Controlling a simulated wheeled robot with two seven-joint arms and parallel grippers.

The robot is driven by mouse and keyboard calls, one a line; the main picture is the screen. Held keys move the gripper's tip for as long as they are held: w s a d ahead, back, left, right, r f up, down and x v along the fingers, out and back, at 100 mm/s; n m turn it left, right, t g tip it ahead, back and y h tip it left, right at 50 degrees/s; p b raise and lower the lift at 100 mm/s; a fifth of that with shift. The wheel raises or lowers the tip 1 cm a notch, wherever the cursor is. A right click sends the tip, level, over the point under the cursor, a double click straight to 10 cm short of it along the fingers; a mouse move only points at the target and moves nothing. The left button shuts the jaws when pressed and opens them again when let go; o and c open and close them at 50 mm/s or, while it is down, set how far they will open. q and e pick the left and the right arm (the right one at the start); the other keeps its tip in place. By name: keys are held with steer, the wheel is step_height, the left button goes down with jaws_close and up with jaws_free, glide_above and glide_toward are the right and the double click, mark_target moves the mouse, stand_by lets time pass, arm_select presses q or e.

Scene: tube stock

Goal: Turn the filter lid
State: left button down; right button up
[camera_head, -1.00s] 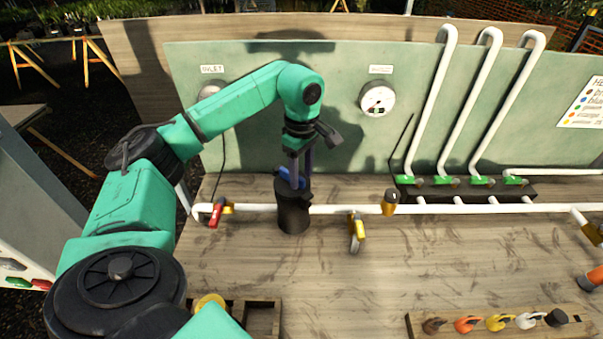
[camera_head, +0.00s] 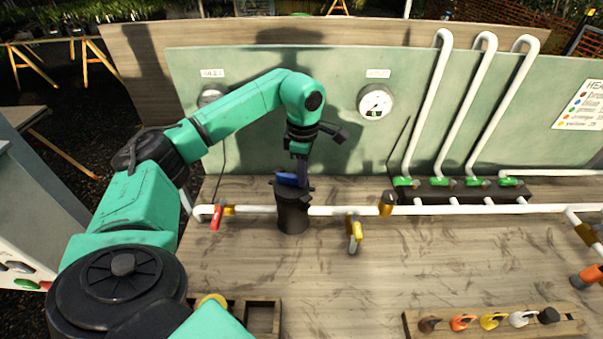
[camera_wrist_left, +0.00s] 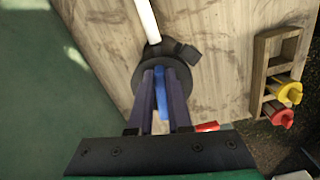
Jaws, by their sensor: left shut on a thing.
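The filter is a black upright canister (camera_head: 292,216) in the white pipe line. Its lid has a blue bar handle (camera_head: 291,180) on top. My left gripper (camera_head: 302,177) comes down from above and is shut on the blue handle. In the left wrist view the gripper (camera_wrist_left: 162,90) has its two fingers on either side of the blue handle (camera_wrist_left: 161,92), over the round black lid (camera_wrist_left: 139,80). The fingers hide part of the lid. My right gripper is not in view.
A red-handled valve (camera_head: 216,216) is left of the filter and a yellow-handled valve (camera_head: 354,232) right of it. A gauge (camera_head: 375,102) hangs on the green panel. A wooden rack (camera_head: 480,323) holds coloured nozzles at the front right. The bench front middle is clear.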

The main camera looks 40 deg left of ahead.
arm_select(q)
steer(key=shift+w+a+n, duration=0.1)
steer(key=shift+n, duration=0.6)
steer(key=c, duration=0.8)
jaws_free()
steer(key=shift+o, duration=0.2)
steer(key=shift+r, duration=0.1)
step_height(320, 180, up, 7)
steer(key=shift+f+b, duration=0.1)
steer(key=shift+b, duration=0.55)
step_height(320, 180, up, 8)
steer(key=p, duration=0.3)
steer(key=shift+f, duration=0.2)
steer(key=shift+f, duration=0.1)
